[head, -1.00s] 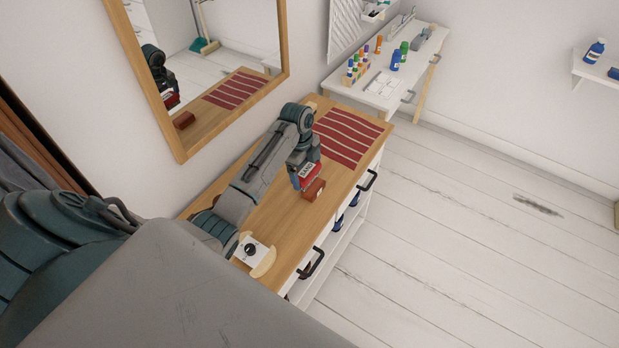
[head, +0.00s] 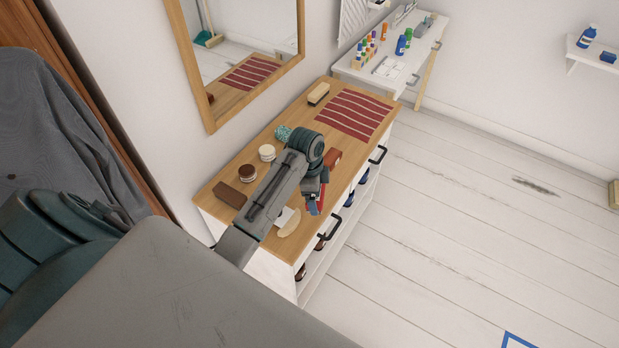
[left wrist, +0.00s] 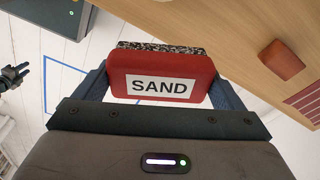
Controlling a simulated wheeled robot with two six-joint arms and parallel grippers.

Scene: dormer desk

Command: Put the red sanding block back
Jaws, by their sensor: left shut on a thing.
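The red sanding block (left wrist: 160,75) has a white "SAND" label and a speckled dark edge. In the left wrist view it sits between the two fingers of my left gripper (left wrist: 160,90), which is shut on it. In the head view my left gripper (head: 314,196) hangs near the front edge of the wooden dresser top (head: 290,120), and only a little red of the block shows there. The block appears held clear of the top. A small dark claw-like shape (left wrist: 14,76) at the left of the wrist view may be my right gripper; its jaws are unclear.
A red-brown block (head: 332,159) lies just beyond my gripper. A striped red mat (head: 355,113), a brush (head: 318,94), two round tins (head: 267,153), a brown block (head: 229,195) and a pale curved piece (head: 290,223) are on the top. A mirror (head: 209,110) hangs behind.

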